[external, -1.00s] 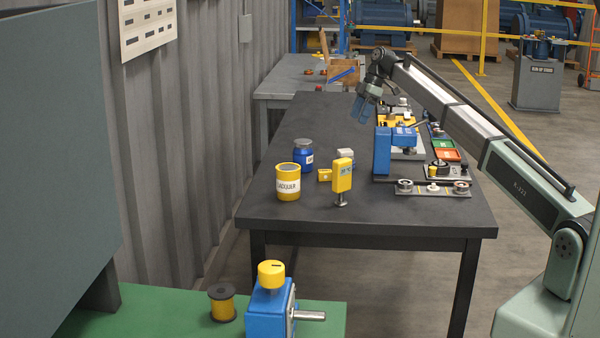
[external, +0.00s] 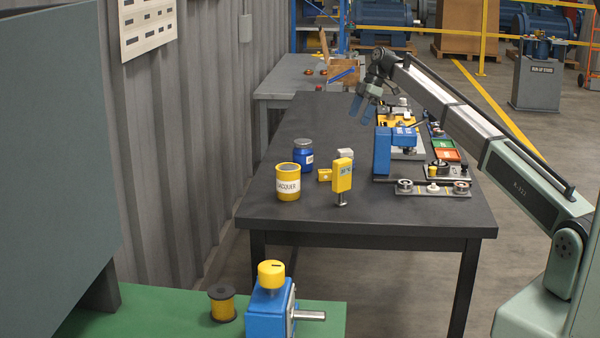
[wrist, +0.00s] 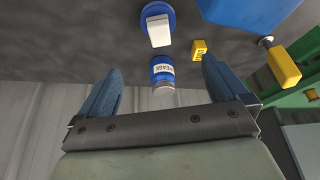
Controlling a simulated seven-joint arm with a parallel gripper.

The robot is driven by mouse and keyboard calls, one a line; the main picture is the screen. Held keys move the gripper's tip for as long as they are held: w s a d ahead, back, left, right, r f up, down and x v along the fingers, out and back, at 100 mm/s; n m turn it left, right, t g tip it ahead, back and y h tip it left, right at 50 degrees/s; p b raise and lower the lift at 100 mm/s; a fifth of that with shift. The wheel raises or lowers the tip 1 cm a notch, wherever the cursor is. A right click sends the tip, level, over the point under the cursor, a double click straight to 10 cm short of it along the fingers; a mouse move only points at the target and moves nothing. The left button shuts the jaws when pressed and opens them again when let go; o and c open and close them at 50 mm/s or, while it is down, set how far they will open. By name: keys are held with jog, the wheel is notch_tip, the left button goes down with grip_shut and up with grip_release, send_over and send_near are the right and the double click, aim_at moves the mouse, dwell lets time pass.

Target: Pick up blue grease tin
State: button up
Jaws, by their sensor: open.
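The blue grease tin (external: 303,155) stands upright on the dark bench, with a pale label and a dark grey lid. It also shows in the wrist view (wrist: 163,70), its label reading GREASE, between and beyond the fingertips. My gripper (external: 361,112) is open and empty above the far part of the bench, behind and to the right of the tin. In the wrist view my two blue fingers (wrist: 163,80) are spread wide, and neither appears to touch the tin.
A yellow lacquer tin (external: 288,183) stands in front of the grease tin. A blue fixture (external: 382,151) is farther right. The bench's left front is clear.

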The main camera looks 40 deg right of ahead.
notch_tip(320, 180, up, 2)
jog(key=n+g+h, duration=0.2)
jog(key=h, duration=0.2)
send_over(303, 141)
notch_tip(303, 141, down, 13)
jog(key=shift+f, duration=0.15)
jog(key=c, duration=1.5)
